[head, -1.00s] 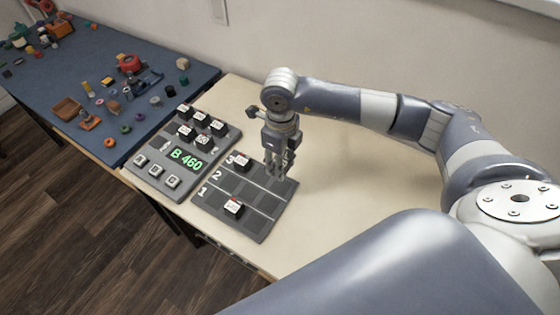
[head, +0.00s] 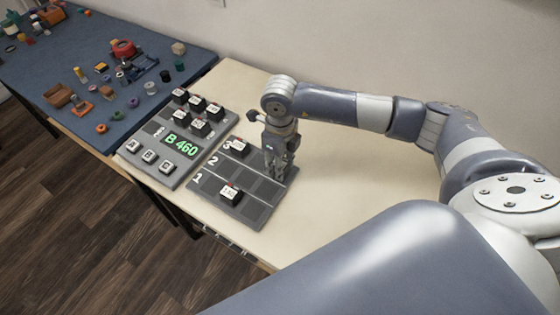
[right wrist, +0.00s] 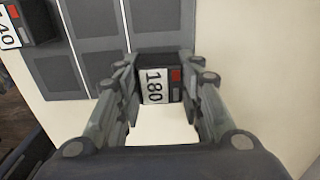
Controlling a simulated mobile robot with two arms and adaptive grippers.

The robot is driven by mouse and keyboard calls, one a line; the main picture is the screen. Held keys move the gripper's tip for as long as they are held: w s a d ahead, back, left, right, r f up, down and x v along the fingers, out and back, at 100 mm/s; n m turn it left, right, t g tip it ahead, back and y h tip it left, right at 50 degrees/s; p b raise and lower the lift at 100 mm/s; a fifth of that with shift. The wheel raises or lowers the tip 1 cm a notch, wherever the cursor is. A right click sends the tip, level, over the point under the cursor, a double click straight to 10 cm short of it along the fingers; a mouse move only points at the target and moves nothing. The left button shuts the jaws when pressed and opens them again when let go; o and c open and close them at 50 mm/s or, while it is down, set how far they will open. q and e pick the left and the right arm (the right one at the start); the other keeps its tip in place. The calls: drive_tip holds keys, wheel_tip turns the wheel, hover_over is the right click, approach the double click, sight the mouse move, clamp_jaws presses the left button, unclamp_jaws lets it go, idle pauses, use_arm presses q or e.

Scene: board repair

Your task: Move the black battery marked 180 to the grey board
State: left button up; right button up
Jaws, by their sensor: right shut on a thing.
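The black battery marked 180 (right wrist: 158,84) shows in the right wrist view, with a white label and a red patch. My right gripper (right wrist: 160,92) is shut on it, one finger at each side. In the head view my right gripper (head: 278,174) points down at the right edge of the dark grey board (head: 262,188) with rows 1, 2 and 3; the held battery is hard to make out there. I cannot tell whether the battery touches the board. A lighter grey board (head: 163,183) with a green "B 460" display lies to its left. My left gripper is not in view.
On the dark board sit a battery in row 1 (head: 230,193) and another in row 3 (head: 239,147). Several batteries (head: 198,125) and keys stand on the display board. A blue mat (head: 60,75) with small parts lies at the left. The table behind my gripper is clear.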

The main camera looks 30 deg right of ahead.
drive_tip(key=shift+f+b, duration=0.5)
drive_tip(key=shift+f, duration=0.05)
drive_tip(key=o, duration=1.2)
wheel_tip(320, 180, up, 12)
idle(0.4)
